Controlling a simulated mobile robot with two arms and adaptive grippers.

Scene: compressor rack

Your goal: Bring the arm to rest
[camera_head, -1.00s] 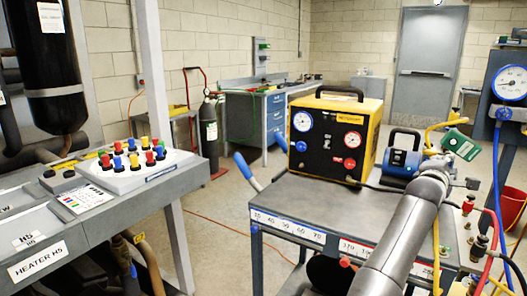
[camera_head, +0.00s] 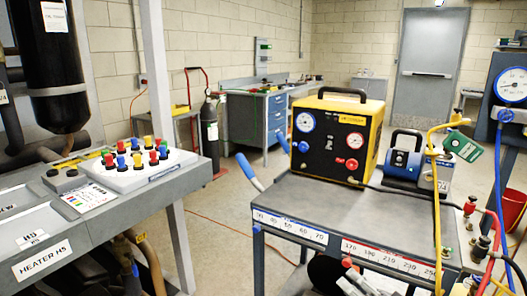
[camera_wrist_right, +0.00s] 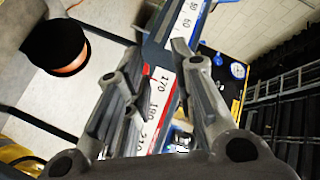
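My right gripper (camera_wrist_right: 157,62) shows in the right wrist view with its two grey fingers spread apart and nothing between them. Beyond the fingers is the front edge of the grey cart, with its number strip (camera_wrist_right: 165,82). In the head view the cart's top (camera_head: 350,205) is no longer covered by my arm. A small pale and red shape shows at the bottom of that view, below the cart's edge; I cannot tell whether it is part of my gripper. My left gripper is not in view.
On the cart stand a yellow-black gauge unit (camera_head: 335,140) and a blue pump (camera_head: 403,158). A bench with coloured knobs (camera_head: 135,158) stands left. A gauge panel (camera_head: 510,85) with blue, yellow and red hoses is at right. Floor (camera_head: 225,215) shows between bench and cart.

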